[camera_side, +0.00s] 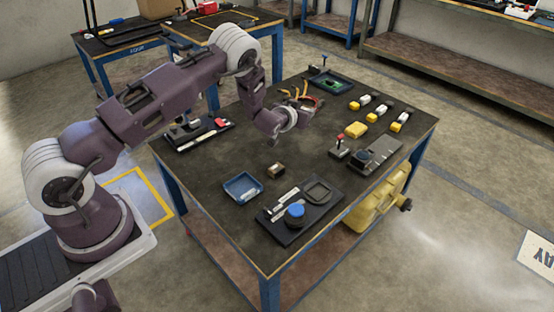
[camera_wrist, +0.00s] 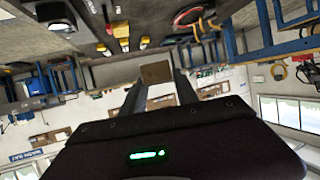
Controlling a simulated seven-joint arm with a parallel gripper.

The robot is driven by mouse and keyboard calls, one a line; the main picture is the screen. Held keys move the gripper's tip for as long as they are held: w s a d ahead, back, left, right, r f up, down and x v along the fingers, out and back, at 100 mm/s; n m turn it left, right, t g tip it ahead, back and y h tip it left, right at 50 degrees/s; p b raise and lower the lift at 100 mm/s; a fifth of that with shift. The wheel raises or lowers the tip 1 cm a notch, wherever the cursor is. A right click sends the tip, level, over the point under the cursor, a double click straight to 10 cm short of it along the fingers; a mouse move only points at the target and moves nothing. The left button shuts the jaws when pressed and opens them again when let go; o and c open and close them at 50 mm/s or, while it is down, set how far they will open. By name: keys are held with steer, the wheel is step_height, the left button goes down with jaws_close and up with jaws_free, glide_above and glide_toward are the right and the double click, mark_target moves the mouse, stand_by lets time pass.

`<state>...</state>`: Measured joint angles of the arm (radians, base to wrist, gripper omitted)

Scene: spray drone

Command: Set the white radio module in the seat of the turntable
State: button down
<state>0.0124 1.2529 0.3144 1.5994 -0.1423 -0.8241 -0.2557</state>
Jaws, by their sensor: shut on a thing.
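In the wrist view, my gripper (camera_wrist: 158,76) has a brownish block (camera_wrist: 155,71) between its two fingertips. The block looks dark, and I cannot tell whether it is the white radio module. In the side view, my wrist hangs low over the middle of the table, and the fingers and block are hard to make out. A black board (camera_side: 272,235) with a blue knob and a grey rounded-square seat (camera_side: 318,192) lies at the front. A grey plate with a dark disc (camera_side: 364,157) lies to the right. I cannot tell which is the turntable. My gripper is apart from both.
Several yellow, white and black blocks (camera_side: 380,110) stand at the right back. A cable coil (camera_side: 315,103) lies near my wrist. A red-topped lever (camera_side: 340,148) stands upright.

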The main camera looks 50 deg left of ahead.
steer(key=s+d+r+m+h, duration=0.1)
steer(key=s+d+r, duration=0.35)
steer(key=r, duration=0.35)
steer(key=s+d+r+m+h, duration=0.1)
steer(key=s+d+r+h, duration=0.15)
steer(key=s+r, duration=0.45)
steer(key=s+d+r+m+h, duration=0.15)
steer(key=s+d+r, duration=0.3)
steer(key=r, duration=0.45)
steer(key=w+a+f+n+y, duration=0.1)
steer(key=w+a+f, duration=0.3)
steer(key=f, duration=0.5)
steer(key=w+a+f+n+y, duration=0.1)
steer(key=w+a+f, duration=0.3)
steer(key=f, duration=0.5)
steer(key=w+a+f+n+y, duration=0.1)
steer(key=w+a+f+y, duration=0.2)
steer(key=w+f, duration=0.5)
steer(key=shift+w+a+f+n, duration=0.1)
steer(key=shift+a+f+n, duration=0.25)
steer(key=shift+a+f, duration=0.15)
steer(key=y, duration=0.1)
glide_above(295, 162)
step_height(295, 162, down, 7)
steer(key=shift+n+g, duration=0.3)
steer(key=shift+n, duration=0.2)
step_height(295, 162, down, 10)
steer(key=shift+f, duration=0.15)
steer(key=shift+f, duration=0.1)
